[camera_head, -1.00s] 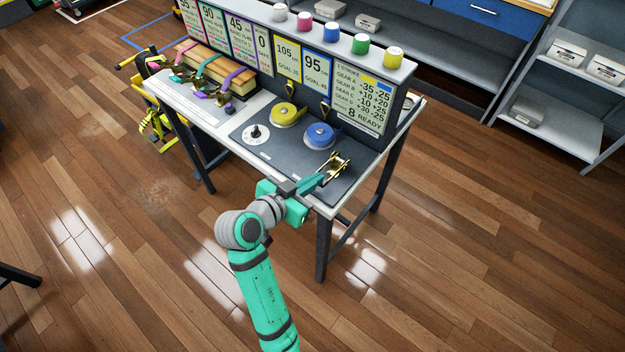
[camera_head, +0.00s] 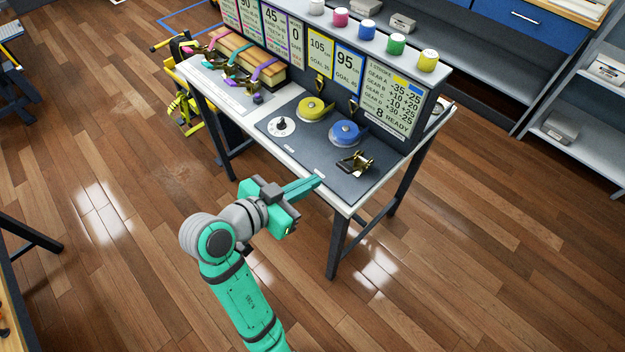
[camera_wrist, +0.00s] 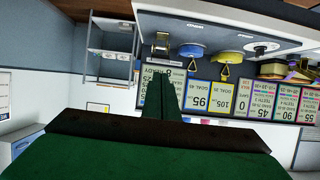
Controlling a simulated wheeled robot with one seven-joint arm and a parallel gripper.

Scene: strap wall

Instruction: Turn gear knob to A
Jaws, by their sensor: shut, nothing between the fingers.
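The gear knob (camera_head: 281,125) is a white round dial with a dark centre, on the left part of the dark panel on the bench (camera_head: 259,143). Its letters are too small to read. It also shows in the wrist view (camera_wrist: 262,48), near the top right. My gripper (camera_head: 318,180) is shut and empty at the bench's front edge, to the lower right of the knob and apart from it. In the wrist view its shut fingers (camera_wrist: 161,97) point toward the panel with the knob off to their right.
A yellow disc (camera_head: 311,109), a blue disc (camera_head: 345,133) and a brass ratchet (camera_head: 355,163) sit on the panel right of the knob. A sign board (camera_head: 394,95) stands behind. Strapped wooden blocks (camera_head: 247,58) lie at the left. The floor in front is clear.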

